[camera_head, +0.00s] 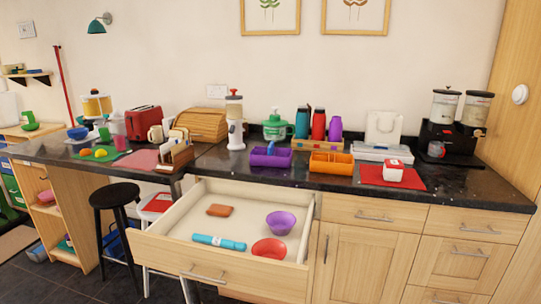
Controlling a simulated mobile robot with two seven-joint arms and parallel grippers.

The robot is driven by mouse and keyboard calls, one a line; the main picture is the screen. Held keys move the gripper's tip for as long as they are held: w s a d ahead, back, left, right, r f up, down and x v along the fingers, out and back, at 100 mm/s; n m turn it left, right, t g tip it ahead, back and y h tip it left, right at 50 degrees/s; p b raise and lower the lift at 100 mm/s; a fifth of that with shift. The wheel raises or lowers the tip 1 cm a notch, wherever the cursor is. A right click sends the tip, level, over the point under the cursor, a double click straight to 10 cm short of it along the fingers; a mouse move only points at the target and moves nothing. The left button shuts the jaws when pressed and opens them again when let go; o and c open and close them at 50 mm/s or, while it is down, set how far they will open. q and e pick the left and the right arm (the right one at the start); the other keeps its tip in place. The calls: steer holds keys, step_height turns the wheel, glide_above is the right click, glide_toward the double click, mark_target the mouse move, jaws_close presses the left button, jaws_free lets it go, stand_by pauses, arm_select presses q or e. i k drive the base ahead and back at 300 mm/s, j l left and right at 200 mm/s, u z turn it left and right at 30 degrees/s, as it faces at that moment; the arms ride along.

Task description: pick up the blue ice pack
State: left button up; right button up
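A light-blue elongated object (218,242) lies flat in the open drawer (160,250), near its front. It is the likeliest blue ice pack here, but it is too small to be sure. A red bowl (269,249) sits to its right, a purple bowl (281,222) is behind on the right, and an orange-brown block (219,210) lies behind it. Neither of my grippers shows in the head view.
The drawer juts out below the dark counter (460,188). A black stool (115,195) and a white-legged stool stand left of it. The counter holds a purple tray (271,157), an orange tray (331,162), bottles and a dispenser. Closed cabinets are on the right.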

mark_target(270, 148)
steer(key=i+j, duration=0.15)
steer(key=j, duration=0.25)
steer(key=i+j, duration=0.1)
steer(key=j, duration=0.3)
steer(key=i+j+z, duration=0.1)
steer(key=j, duration=0.3)
steer(key=i+j, duration=0.15)
steer(key=j, duration=0.25)
steer(key=i+j, duration=0.1)
steer(key=j, duration=0.35)
steer(key=i+j+z, duration=0.1)
steer(key=j, duration=0.3)
